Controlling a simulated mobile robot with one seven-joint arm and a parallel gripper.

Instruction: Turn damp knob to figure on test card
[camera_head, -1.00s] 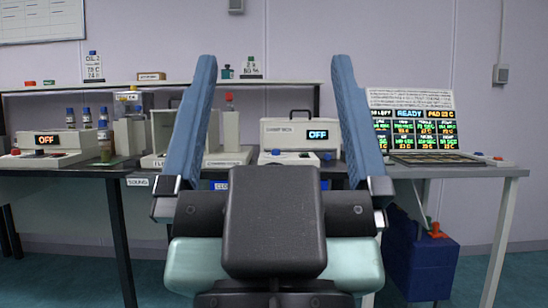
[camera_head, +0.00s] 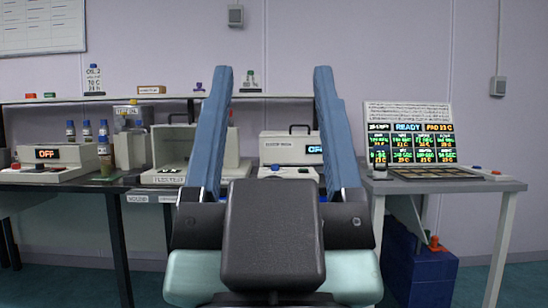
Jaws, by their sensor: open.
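My gripper (camera_head: 272,72) stands upright in the middle of the view, with two long blue fingers apart and nothing between them. Behind the fingers, a pale instrument (camera_head: 290,148) with a lit OFF display sits on the back bench, partly covered by the right finger. No knob can be made out as the damp knob. No test card can be told for certain; a sheet of small print (camera_head: 408,112) stands above the lit READY panel (camera_head: 412,145) at the right, its text too small to read.
A second pale device (camera_head: 45,162) with an OFF display is at the left, beside blue-capped bottles (camera_head: 87,130). An open-fronted white unit (camera_head: 180,150) stands left of my gripper. A grey table (camera_head: 470,186) is at the right, a blue box (camera_head: 405,270) beneath it.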

